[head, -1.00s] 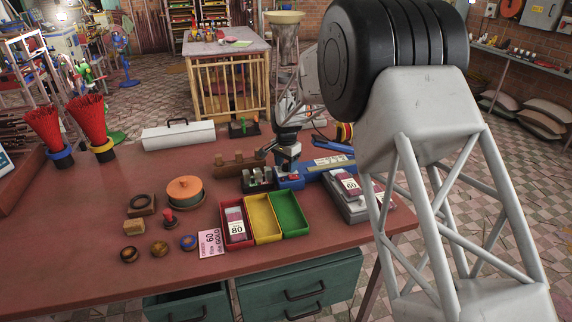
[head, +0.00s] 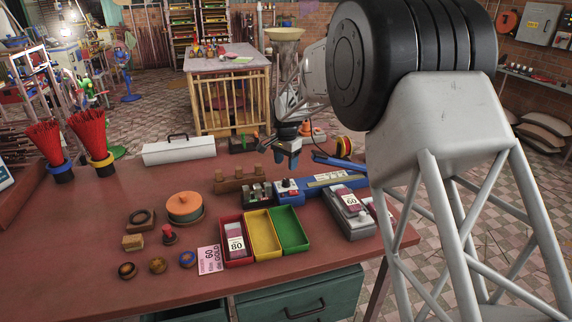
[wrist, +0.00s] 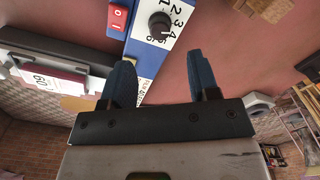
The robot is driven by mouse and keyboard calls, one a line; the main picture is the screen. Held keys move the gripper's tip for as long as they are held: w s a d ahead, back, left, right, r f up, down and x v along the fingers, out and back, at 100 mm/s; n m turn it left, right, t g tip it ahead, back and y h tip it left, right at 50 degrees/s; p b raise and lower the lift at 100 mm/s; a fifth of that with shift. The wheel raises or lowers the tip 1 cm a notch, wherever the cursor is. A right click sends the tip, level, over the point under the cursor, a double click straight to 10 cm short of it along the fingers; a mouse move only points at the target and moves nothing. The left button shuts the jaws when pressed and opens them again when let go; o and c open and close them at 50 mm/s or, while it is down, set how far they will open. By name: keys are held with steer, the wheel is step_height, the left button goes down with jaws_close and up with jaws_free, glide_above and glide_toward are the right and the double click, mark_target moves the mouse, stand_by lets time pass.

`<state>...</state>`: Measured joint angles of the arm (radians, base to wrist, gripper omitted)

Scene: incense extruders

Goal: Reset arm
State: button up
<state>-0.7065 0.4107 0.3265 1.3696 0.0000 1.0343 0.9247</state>
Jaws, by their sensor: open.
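My gripper (head: 288,158) hangs above the back of the red workbench, pointing down, behind the switch end of a blue machine (head: 323,187). In the wrist view my gripper (wrist: 162,80) has its two blue fingers apart with nothing held between them. The blue machine's white panel with a black dial (wrist: 159,25) and a red switch (wrist: 116,18) show beyond the fingers. The fingers look clear of the machine.
Red (head: 223,243), yellow (head: 262,248) and green (head: 305,246) trays stand at the front. A grey device labelled 60 (head: 347,222) is to their right. A brown rack (head: 228,186) and a white toolbox (head: 180,155) stand left of the gripper.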

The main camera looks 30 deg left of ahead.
stand_by(0.4)
steer(key=s+d+r, duration=0.2)
steer(key=d+r, duration=0.3)
steer(key=d, duration=0.5)
steer(key=s+d+r+t, duration=0.1)
steer(key=s+d+r, duration=0.1)
steer(key=d+r, duration=0.5)
steer(key=s+d+r, duration=0.2)
steer(key=d+r, duration=0.1)
steer(key=d, duration=0.9)
steer(key=s+d+r+n, duration=0.1)
steer(key=s+d+r, duration=0.1)
steer(key=s+d, duration=0.55)
steer(key=s+d+r, duration=0.2)
steer(key=s+d, duration=0.3)
steer(key=d, duration=0.5)
steer(key=s+d+f, duration=0.1)
steer(key=s+d, duration=0.4)
steer(key=s, duration=0.3)
steer(key=s+d+f+n+t, duration=0.1)
steer(key=s+d+f, duration=0.1)
steer(key=s+d, duration=0.3)
steer(key=s+d+f, duration=0.1)
steer(key=s+d, duration=0.5)
steer(key=s, duration=0.6)
steer(key=shift+f+t, duration=0.3)
steer(key=shift+f, duration=0.1)
